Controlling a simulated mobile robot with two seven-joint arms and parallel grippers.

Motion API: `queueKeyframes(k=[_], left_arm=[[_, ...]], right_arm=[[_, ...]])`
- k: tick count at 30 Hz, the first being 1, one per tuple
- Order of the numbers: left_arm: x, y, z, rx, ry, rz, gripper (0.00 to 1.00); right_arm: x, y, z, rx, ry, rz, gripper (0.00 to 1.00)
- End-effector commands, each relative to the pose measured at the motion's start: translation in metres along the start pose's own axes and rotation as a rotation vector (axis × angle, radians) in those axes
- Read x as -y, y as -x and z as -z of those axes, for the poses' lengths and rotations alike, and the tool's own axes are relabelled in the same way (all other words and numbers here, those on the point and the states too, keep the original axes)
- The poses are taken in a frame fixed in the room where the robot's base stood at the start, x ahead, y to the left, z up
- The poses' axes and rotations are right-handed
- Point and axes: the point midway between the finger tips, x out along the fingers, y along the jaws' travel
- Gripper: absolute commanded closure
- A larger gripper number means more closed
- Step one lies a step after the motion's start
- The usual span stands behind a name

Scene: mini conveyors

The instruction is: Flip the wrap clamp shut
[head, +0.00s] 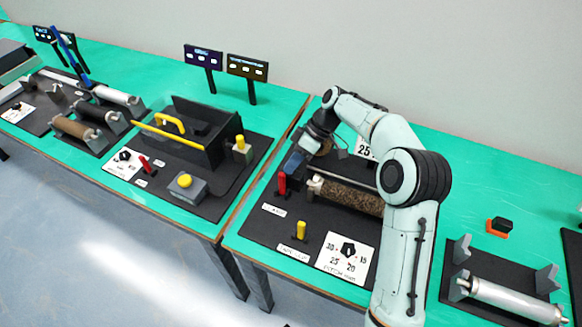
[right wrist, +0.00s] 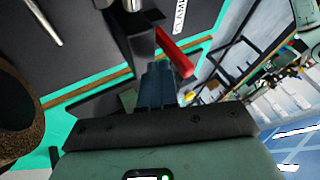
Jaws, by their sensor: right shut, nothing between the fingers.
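The clamp's red lever (head: 282,183) stands upright on the black station plate, left of a brown textured roller (head: 345,196). In the right wrist view the red lever (right wrist: 175,52) shows just beyond my fingertips, beside a label reading CLAMP (right wrist: 180,15). My right gripper (head: 292,162) is shut and empty, just behind and above the lever. Its closed blue fingers also show in the right wrist view (right wrist: 157,82); I cannot tell whether they touch the lever. My left gripper is not in view.
A black bin station (head: 190,135) with yellow handles is on the table to the left. A silver roller (head: 515,299) lies in a stand at right. Green tabletop between the stations is clear.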

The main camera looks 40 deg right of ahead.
Motion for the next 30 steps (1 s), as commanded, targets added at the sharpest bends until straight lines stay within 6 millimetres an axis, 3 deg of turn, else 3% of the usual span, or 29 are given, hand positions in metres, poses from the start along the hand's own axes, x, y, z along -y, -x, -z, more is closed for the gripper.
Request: queueKeyframes(k=[17,30], left_arm=[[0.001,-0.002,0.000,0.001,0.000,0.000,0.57],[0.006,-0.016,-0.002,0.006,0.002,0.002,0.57]], right_arm=[[0.009,-0.004,0.000,0.000,0.000,-0.002,1.00],[0.012,-0.005,0.000,0.016,0.030,-0.071,1.00]])
